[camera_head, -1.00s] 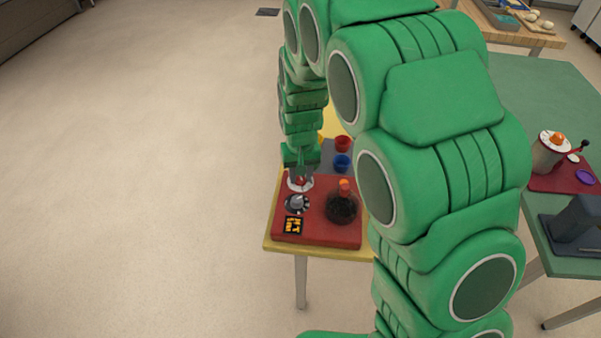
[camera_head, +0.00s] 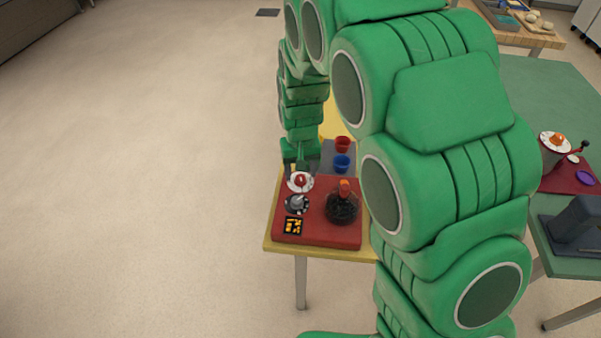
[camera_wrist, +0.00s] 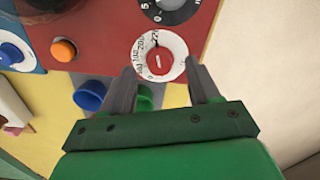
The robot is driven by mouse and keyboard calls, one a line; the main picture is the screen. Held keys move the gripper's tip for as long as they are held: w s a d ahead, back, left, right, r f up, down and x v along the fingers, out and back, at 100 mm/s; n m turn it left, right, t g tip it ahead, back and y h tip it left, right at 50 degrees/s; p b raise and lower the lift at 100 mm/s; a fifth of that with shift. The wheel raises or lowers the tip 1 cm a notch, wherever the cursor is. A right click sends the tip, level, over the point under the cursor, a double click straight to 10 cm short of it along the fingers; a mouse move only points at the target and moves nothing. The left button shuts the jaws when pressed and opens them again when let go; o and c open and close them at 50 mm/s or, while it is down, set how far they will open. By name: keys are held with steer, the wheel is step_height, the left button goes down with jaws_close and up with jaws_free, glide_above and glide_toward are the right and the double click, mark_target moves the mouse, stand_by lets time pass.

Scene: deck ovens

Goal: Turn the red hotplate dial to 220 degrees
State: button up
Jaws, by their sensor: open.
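The red dial (camera_head: 300,181) with a white numbered ring sits on the red hotplate panel (camera_head: 325,237) in the head view. It also shows in the wrist view (camera_wrist: 158,64), with a white bar across its red cap and a dark mark at the ring's upper edge near digits that look like 220. I cannot read the setting for certain.
A black-ringed grey dial (camera_head: 297,204), a lit display (camera_head: 293,226) and a dark flask (camera_head: 343,208) are on the panel. A red cup (camera_head: 342,144) and a blue cup (camera_head: 341,163) stand behind. The green table (camera_head: 550,100) is at right; open floor lies left.

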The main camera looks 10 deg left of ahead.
mark_target(301, 178)
steer(key=shift+r, duration=3.05)
steer(key=shift+s+d, duration=0.1)
steer(key=s+d+r+m, duration=0.1)
steer(key=s+d+r, duration=0.6)
steer(key=d, duration=0.3)
steer(key=s+d+r+m+g, duration=0.1)
steer(key=s+d, duration=0.5)
steer(key=s, duration=0.6)
steer(key=s+d+r+m, duration=0.1)
steer(key=s+d+r, duration=0.3)
steer(key=s, duration=0.8)
steer(key=shift+s+d+r+m+g, duration=0.15)
steer(key=shift+s+d+m+g, duration=0.2)
steer(key=shift+d, duration=0.8)
